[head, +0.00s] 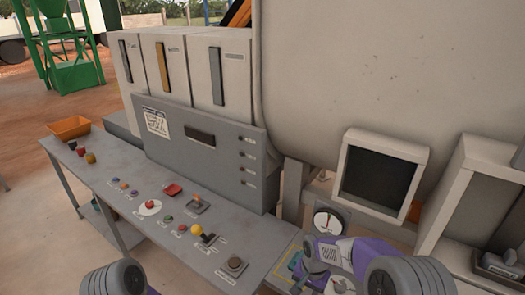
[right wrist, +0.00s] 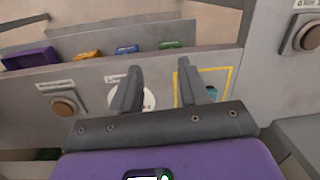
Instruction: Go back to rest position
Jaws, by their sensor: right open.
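My right gripper (right wrist: 158,82) is open in the right wrist view, with nothing between its two dark fingers. It is over a grey panel with a white disc (right wrist: 148,100), partly hidden by the left finger. A yellow square outline (right wrist: 231,72) with a teal thing (right wrist: 211,92) in it is by the right finger, which covers part of it. In the head view my right purple-and-grey arm is at the lower right, by the console's right end. My left arm shows only at the bottom edge, and its gripper is out of frame.
A long grey console (head: 222,255) carries several buttons and a yellow-knobbed lever (head: 197,230). A gauge (head: 327,222) and a dark screen (head: 378,178) are near my right arm. An orange bin (head: 69,127) stands at the far left. Coloured blocks, including a blue one (right wrist: 127,49), lie behind the panel edge.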

